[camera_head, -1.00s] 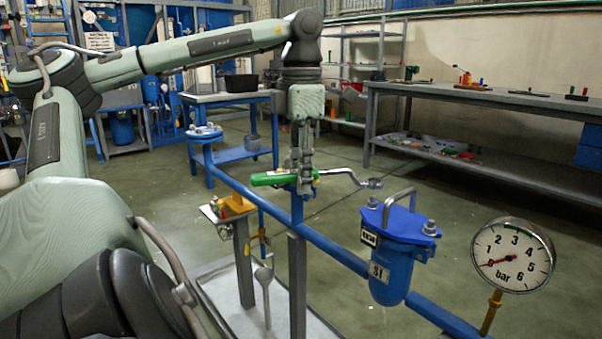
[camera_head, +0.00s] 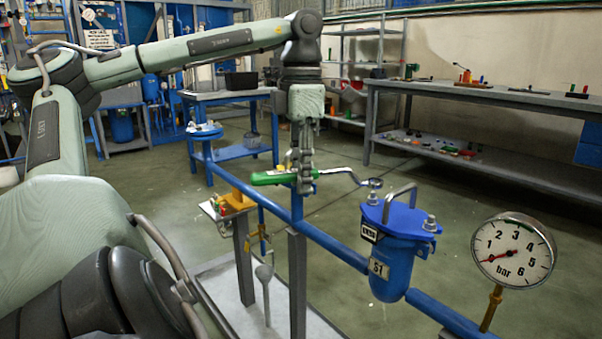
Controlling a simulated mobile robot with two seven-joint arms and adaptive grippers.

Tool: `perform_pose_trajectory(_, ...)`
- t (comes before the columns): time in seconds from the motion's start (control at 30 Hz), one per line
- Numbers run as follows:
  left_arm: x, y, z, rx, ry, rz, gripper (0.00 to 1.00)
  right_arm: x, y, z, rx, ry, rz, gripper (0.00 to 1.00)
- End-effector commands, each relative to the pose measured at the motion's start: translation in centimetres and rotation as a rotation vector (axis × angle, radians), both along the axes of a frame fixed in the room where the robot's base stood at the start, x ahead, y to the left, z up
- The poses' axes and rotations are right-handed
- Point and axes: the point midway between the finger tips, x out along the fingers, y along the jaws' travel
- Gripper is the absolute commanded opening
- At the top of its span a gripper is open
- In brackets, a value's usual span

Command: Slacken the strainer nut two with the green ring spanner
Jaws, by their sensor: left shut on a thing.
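My left gripper (camera_head: 304,184) points down and is shut on the green handle of the ring spanner (camera_head: 270,178). The spanner's bare metal shank runs right from the gripper to its ring end (camera_head: 374,184). The ring is just above the left nut (camera_head: 372,198) on the lid of the blue strainer marked S1 (camera_head: 386,268). I see no clear overlap of ring and nut, and cannot tell their exact gap. A second nut (camera_head: 430,223) is on the lid's right side. I cannot tell which is nut two. My right gripper is out of view.
A metal handle (camera_head: 400,198) arches over the lid between the nuts. A blue pipe (camera_head: 335,246) runs through the strainer. A pressure gauge (camera_head: 514,253) stands at right, its needle near 1. A grey post (camera_head: 297,285) is below the gripper. A workbench (camera_head: 480,92) stands behind.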

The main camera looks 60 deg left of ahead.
Motion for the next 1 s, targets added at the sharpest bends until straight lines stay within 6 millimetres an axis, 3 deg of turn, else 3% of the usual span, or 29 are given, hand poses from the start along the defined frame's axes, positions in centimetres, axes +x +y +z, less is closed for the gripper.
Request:
perform_pose_trajectory(0.47,0.0,0.0,0.0,0.001,-0.001,0.000,0.00,0.0,0.0,0.1,-0.001,0.000,0.000,0.00)
perform_pose_trajectory(1.0,0.0,0.0,-1.2,0.000,-0.001,0.000,0.00,0.0,0.0,-0.9,0.000,0.000,0.000,0.00)
